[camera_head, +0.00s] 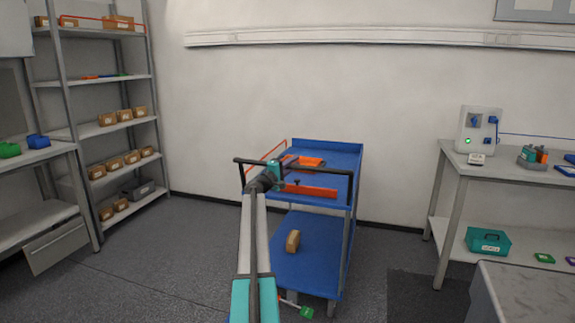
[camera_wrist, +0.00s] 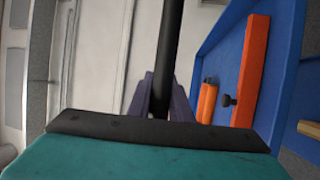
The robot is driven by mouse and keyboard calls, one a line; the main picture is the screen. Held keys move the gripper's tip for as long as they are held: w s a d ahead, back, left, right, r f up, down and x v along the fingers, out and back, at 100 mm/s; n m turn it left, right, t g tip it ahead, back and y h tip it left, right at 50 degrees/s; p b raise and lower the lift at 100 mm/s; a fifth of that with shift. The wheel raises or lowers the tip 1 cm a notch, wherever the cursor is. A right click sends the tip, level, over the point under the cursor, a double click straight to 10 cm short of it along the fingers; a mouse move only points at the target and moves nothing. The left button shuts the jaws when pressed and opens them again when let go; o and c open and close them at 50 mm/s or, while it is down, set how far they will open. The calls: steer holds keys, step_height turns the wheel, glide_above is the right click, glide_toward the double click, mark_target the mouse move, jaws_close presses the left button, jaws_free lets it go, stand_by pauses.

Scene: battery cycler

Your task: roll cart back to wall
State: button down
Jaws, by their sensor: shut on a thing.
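The blue two-shelf cart (camera_head: 316,146) stands in the middle of the head view, its far end close to the back wall (camera_head: 230,110). A black handle bar (camera_head: 325,171) runs across its near end. My gripper (camera_head: 277,176) is shut on the handle, left of its middle. In the wrist view the dark handle bar (camera_wrist: 170,50) passes between the fingers of my gripper (camera_wrist: 162,100). An orange bar (camera_head: 308,190) and other orange items lie on the cart's top shelf. A brown box (camera_head: 293,241) sits on the lower shelf. My arm hides the cart's lower left side.
A metal shelf rack (camera_head: 108,78) with brown boxes stands at the left, beside a grey bench (camera_head: 45,157). At the right is a table (camera_head: 510,168) with a white device (camera_head: 478,128). A grey cabinet (camera_head: 525,285) is near right. Grey floor (camera_head: 170,245) is clear left of the cart.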

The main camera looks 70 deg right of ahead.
steer(key=shift+s, duration=0.6)
steer(key=c, duration=1.6)
jaws_free()
steer(key=shift+w+b+v, duration=0.15)
steer(key=shift+b+v, duration=0.15)
steer(key=shift+v, duration=3.3)
steer(key=shift+w+b+v, duration=0.2)
steer(key=shift+b+v, duration=0.05)
steer(key=shift+v, duration=3.4)
steer(key=shift+d+r, duration=0.1)
steer(key=shift+d, duration=0.05)
